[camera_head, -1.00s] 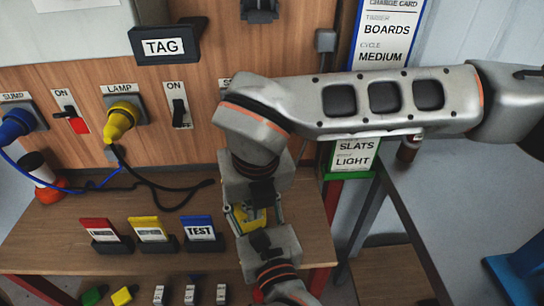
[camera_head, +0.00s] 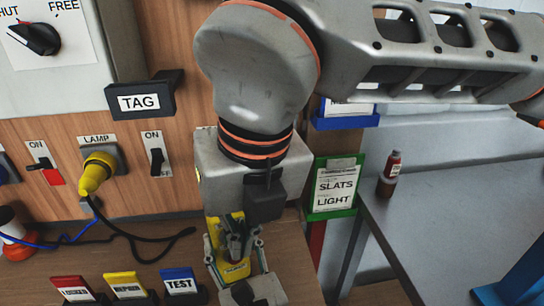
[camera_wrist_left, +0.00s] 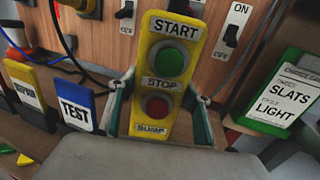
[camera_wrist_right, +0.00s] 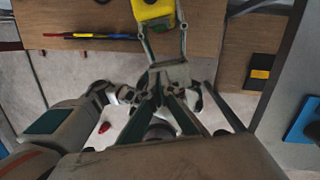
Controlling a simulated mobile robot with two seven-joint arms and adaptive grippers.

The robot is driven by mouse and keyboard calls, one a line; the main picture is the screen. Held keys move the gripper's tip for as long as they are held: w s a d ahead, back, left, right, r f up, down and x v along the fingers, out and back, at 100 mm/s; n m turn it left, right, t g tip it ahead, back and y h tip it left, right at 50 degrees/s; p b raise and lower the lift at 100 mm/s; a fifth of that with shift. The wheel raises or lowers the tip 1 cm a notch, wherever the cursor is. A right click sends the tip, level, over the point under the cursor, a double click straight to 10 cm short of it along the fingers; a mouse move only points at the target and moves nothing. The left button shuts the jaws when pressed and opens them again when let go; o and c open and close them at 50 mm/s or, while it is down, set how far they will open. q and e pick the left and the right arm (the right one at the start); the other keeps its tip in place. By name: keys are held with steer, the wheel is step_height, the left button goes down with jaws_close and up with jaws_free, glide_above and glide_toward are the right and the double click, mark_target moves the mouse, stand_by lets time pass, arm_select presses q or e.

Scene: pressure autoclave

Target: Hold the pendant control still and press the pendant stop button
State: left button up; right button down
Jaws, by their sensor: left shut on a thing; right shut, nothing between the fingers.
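The yellow pendant control (camera_wrist_left: 157,50) stands upright in the left wrist view, with a green START button (camera_wrist_left: 169,63) above a red STOP button (camera_wrist_left: 157,105). My left gripper (camera_wrist_left: 157,101) is shut on the pendant, one finger along each side near STOP. In the head view the pendant (camera_head: 236,270) is partly hidden by my right arm and gripper. My right gripper (camera_wrist_right: 160,98) is shut and empty; in the head view it (camera_head: 237,238) points down close to the pendant. The right wrist view shows the pendant's yellow body (camera_wrist_right: 152,11) beyond the fingertips. Contact with STOP is not visible.
Wooden panel with a yellow lamp plug (camera_head: 97,171), switches (camera_head: 156,160) and a TAG holder (camera_head: 140,102) stands behind. Coloured cards, including the blue TEST card (camera_head: 180,282), stand left of the pendant. A green-framed SLATS card (camera_head: 335,187) and grey table (camera_head: 450,190) lie right.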

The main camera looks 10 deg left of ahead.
arm_select(q)
steer(key=shift+f, duration=0.3)
arm_select(e)
steer(key=s+d+r+g+y, duration=0.1)
steer(key=s+d+r+y, duration=0.1)
steer(key=r, duration=0.6)
steer(key=s+d+r+m+g+y, duration=0.1)
steer(key=s+d+r+g+y, duration=0.1)
steer(key=r, duration=0.6)
steer(key=shift+s+d, duration=0.15)
steer(key=shift+d, duration=0.25)
arm_select(q)
steer(key=o, duration=1.5)
steer(key=shift+c, duration=0.2)
steer(key=shift+o, duration=0.3)
steer(key=shift+r, duration=0.1)
arm_select(e)
steer(key=shift+r, duration=0.1)
